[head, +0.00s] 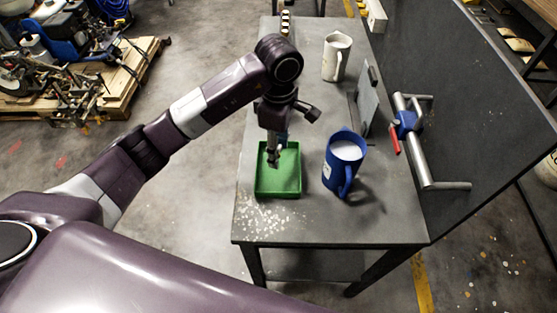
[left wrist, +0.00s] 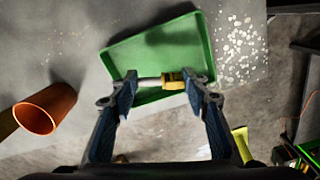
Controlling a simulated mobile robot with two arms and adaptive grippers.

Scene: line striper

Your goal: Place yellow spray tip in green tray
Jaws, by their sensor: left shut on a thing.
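My left gripper (head: 273,158) points down over the green tray (head: 278,196) on the table. In the left wrist view, the left gripper (left wrist: 160,84) is shut on the yellow spray tip (left wrist: 174,82), which has a pale stem and lies crosswise between the fingers. The spray tip appears over the edge of the green tray (left wrist: 204,45). Its height above the tray is hard to tell. The tray floor looks empty apart from a dark shadow. In the head view the spray tip is too small to make out. My right gripper is not in view.
A blue mug (head: 345,155) stands right of the tray, and a white pitcher (head: 336,57) stands farther back. A dark panel with a metal handle (head: 424,160) borders the table's right. An orange cup (left wrist: 44,111) shows in the left wrist view.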

